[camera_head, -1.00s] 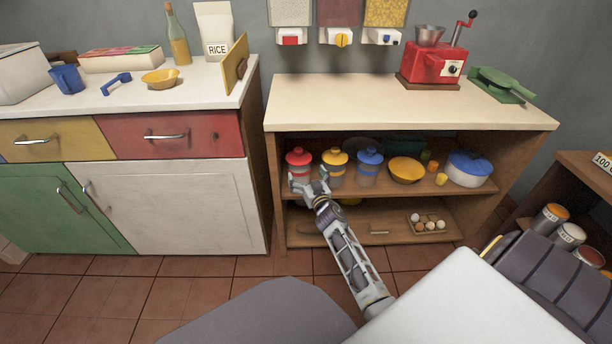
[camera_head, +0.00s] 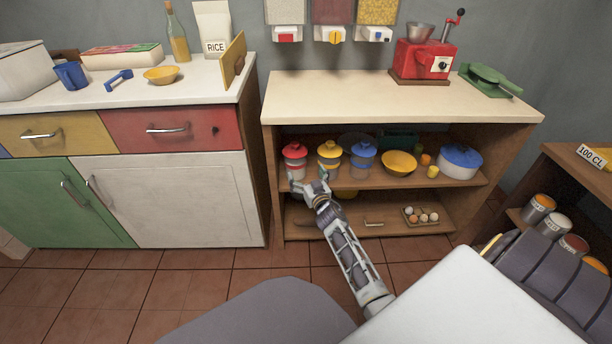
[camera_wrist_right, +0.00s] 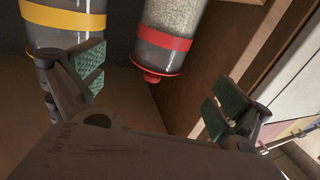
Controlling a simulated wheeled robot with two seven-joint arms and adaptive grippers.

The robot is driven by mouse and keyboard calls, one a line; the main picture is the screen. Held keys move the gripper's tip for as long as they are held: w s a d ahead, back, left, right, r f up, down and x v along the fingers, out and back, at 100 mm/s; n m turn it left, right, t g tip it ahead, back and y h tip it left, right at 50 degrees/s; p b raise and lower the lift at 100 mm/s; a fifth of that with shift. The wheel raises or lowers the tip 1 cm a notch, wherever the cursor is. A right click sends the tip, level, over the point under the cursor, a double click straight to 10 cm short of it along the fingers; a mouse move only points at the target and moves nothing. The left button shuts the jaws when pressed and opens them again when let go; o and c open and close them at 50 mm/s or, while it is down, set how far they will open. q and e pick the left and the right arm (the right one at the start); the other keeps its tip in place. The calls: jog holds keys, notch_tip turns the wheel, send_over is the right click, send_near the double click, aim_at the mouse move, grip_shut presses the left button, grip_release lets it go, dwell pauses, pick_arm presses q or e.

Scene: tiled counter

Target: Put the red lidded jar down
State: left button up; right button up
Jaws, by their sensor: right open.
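The red lidded jar (camera_head: 294,158) stands upright on the upper shelf of the open cabinet, leftmost in a row of jars. In the right wrist view the jar (camera_wrist_right: 167,42) shows a red band, a red knob and pale contents, apart from both fingers. My right gripper (camera_head: 309,186) is open and empty, just in front of and below the jar at the shelf's front. Its spread fingers also show in the right wrist view (camera_wrist_right: 155,95). My left gripper is not in view.
A yellow lidded jar (camera_head: 330,158) stands close right of the red one, and also shows in the wrist view (camera_wrist_right: 62,38). A blue lidded jar (camera_head: 363,160), yellow bowl (camera_head: 399,163) and blue-lidded pot (camera_head: 460,162) follow. An egg tray (camera_head: 420,217) sits on the lower shelf.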

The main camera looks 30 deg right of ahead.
jog(key=shift+s, duration=0.1)
jog(key=s+a+f+n+g+y, duration=0.1)
jog(key=s+a+f+g, duration=0.2)
jog(key=s+a+f, duration=0.4)
jog(key=s+a+f+g+y, duration=0.25)
jog(key=s+a+f, duration=0.2)
jog(key=s, duration=0.45)
jog(key=s+a+f+n+g+y, duration=0.1)
jog(key=s+a+n+g+y, duration=0.2)
jog(key=s+a, duration=1.2)
jog(key=s+g+y, duration=0.1)
jog(key=s+g, duration=0.1)
jog(key=g, duration=0.1)
jog(key=shift+a+f, duration=0.35)
jog(key=shift+a, duration=0.05)
